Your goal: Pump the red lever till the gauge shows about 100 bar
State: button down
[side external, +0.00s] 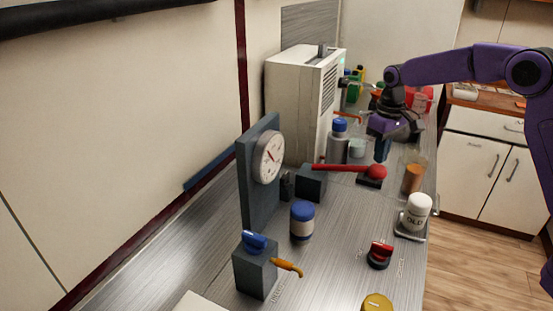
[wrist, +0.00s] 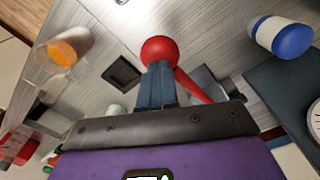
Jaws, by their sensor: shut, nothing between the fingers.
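The red lever (side external: 343,168) runs nearly level from a dark pump block (side external: 311,183) to a round red knob (side external: 377,171). The knob also shows in the wrist view (wrist: 159,50), right at my fingertips. My gripper (side external: 381,158) is shut and empty, pointing down close to the knob; in the wrist view its fingers (wrist: 155,72) are together. I cannot tell whether they touch the knob. The round white gauge (side external: 268,156) is on an upright dark panel (side external: 259,205). It has a red needle, but its numbers are too small to read.
A blue-handled valve block (side external: 255,270) with an orange lever stands in front. A blue-capped jar (side external: 302,220), a white bottle (side external: 416,212), an orange-filled beaker (side external: 412,178) and a red knob switch (side external: 379,254) surround the lever. Bare bench lies between them.

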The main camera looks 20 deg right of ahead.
aim_at(377, 167)
jog(key=shift+f, duration=0.15)
jog(key=shift+a+f, duration=0.1)
jog(key=shift+f, duration=2.4)
jog(key=shift+r, duration=0.1)
jog(key=shift+r, duration=2.55)
jog(key=shift+r, duration=2.5)
